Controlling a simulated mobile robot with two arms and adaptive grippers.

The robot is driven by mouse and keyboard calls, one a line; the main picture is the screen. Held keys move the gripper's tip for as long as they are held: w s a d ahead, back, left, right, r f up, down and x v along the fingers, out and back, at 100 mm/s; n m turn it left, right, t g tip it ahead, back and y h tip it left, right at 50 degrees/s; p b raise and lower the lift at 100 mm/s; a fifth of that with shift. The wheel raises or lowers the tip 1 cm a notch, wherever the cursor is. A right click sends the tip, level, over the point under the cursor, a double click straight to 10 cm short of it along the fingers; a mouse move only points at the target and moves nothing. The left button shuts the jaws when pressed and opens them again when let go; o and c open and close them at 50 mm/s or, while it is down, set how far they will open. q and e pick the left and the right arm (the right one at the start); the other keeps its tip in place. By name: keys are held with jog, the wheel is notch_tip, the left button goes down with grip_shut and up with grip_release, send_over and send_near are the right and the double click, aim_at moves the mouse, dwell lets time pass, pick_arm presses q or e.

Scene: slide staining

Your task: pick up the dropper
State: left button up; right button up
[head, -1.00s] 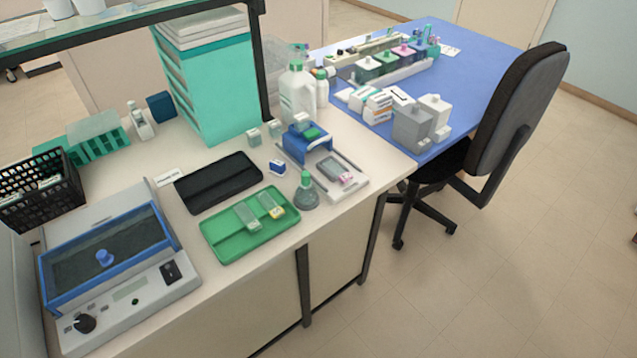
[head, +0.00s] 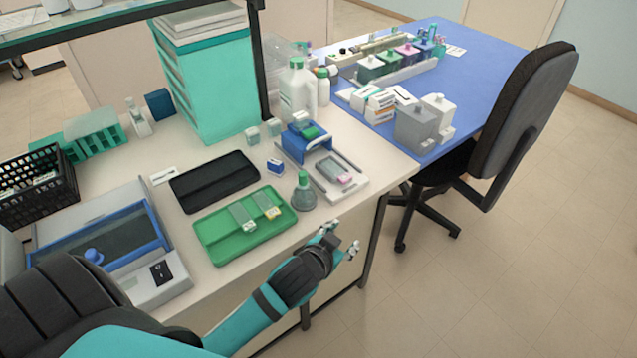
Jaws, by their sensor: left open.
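The dropper (head: 304,194) looks like a squat grey flask with a green top. It stands upright on the white bench, just right of the green tray (head: 215,250), near the front edge. My left gripper (head: 343,238) is open and empty. It is in front of the bench's front edge, to the lower right of the dropper and apart from it. Nothing hides the dropper. My right gripper is out of view.
The green tray holds two slides. A black tray (head: 214,181) lies behind it. A blue-and-white holder (head: 307,143) and a white device (head: 341,179) stand right of and behind the dropper. A blue-framed machine (head: 165,238) is at left.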

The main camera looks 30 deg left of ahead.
pick_arm(q)
jog(key=w+d+r+m+t+h, duration=0.25)
jog(key=w+r+t, duration=0.2)
jog(key=r, duration=0.45)
jog(key=w+d+r+m+t+h, duration=0.25)
jog(key=w+d+r, duration=0.2)
jog(key=r, duration=0.35)
jog(key=d+r+m+g+h, duration=0.1)
jog(key=d+r+m+h, duration=0.55)
jog(key=r+h, duration=0.3)
jog(key=s+d+r+m+g+h, duration=0.2)
jog(key=d+r+m+g+h, duration=0.15)
jog(key=m+g, duration=0.2)
jog(key=m+g+y, duration=0.5)
jog(key=g+y, duration=0.7)
jog(key=y, duration=0.6)
send_over(303, 173)
notch_tip(303, 173, down, 4)
jog(key=f, duration=1.1)
jog(key=shift+s+d+p, duration=0.25)
jog(key=shift+s+p, duration=0.05)
jog(key=shift+p, duration=0.05)
jog(key=shift+f, duration=0.65)
jog(key=f, duration=0.1)
jog(key=f+p, duration=0.2)
jog(key=f, duration=0.1)
jog(key=shift+w+a, duration=0.2)
jog(key=shift+a, duration=0.05)
jog(key=shift+f, duration=0.65)
jog(key=c, duration=0.9)
